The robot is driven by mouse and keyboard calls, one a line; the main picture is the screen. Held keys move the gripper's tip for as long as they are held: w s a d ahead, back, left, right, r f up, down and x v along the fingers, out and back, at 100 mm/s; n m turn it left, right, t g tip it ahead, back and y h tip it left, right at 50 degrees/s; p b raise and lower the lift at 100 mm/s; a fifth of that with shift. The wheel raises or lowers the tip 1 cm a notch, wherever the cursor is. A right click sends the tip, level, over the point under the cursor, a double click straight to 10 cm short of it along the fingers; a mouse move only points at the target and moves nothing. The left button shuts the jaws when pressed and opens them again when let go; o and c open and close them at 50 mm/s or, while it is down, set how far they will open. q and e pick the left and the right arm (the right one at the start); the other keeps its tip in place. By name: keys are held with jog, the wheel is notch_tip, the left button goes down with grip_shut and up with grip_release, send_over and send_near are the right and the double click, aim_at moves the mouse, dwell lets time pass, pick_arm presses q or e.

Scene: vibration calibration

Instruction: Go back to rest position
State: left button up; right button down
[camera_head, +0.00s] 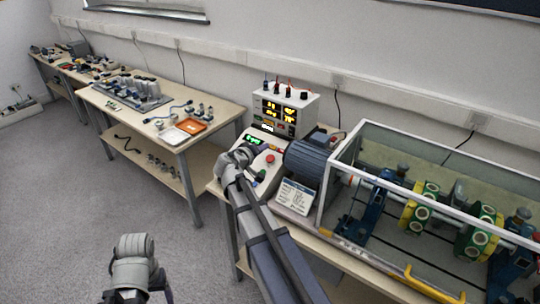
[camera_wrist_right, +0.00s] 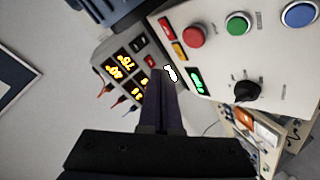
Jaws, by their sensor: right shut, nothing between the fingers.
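My right arm reaches up from the bottom of the head view to the sloped control panel (camera_head: 274,171) beside the motor. Its wrist covers part of the panel. In the right wrist view my right gripper (camera_wrist_right: 162,92) is shut and empty, with its fingers pointing toward the display unit. The panel face (camera_wrist_right: 222,60) there has a red button (camera_wrist_right: 195,35), a green button (camera_wrist_right: 238,24), a blue button (camera_wrist_right: 299,15) and a black knob (camera_wrist_right: 247,89). I see no contact with them. Part of my left arm (camera_head: 135,262) shows at the bottom left; its gripper cannot be made out.
A display unit (camera_head: 285,108) with lit yellow digits stands behind the panel. The blue motor (camera_head: 307,160) and a clear-walled rotor rig (camera_head: 420,205) are on the right. A wooden bench (camera_head: 225,112) with tools and an orange tray (camera_head: 190,126) is left. Grey floor lies open lower left.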

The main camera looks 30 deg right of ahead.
dwell(0.7)
jog(key=s+a+f+n+g+y, duration=0.2)
jog(key=s+a, duration=0.6)
jog(key=a, duration=0.4)
jog(key=s+a+f+n+g+y, duration=0.1)
jog(key=s+a+f+g+y, duration=0.2)
jog(key=s+a+f+y, duration=0.2)
jog(key=s+a+f+n+g+y+p, duration=0.1)
jog(key=s+a+f+y, duration=0.3)
jog(key=s+a, duration=0.9)
jog(key=a+f+n+g, duration=0.1)
jog(key=a+f, duration=0.1)
jog(key=a, duration=0.3)
jog(key=shift+a+f+n+g, duration=0.25)
jog(key=shift+a+n+g, duration=0.05)
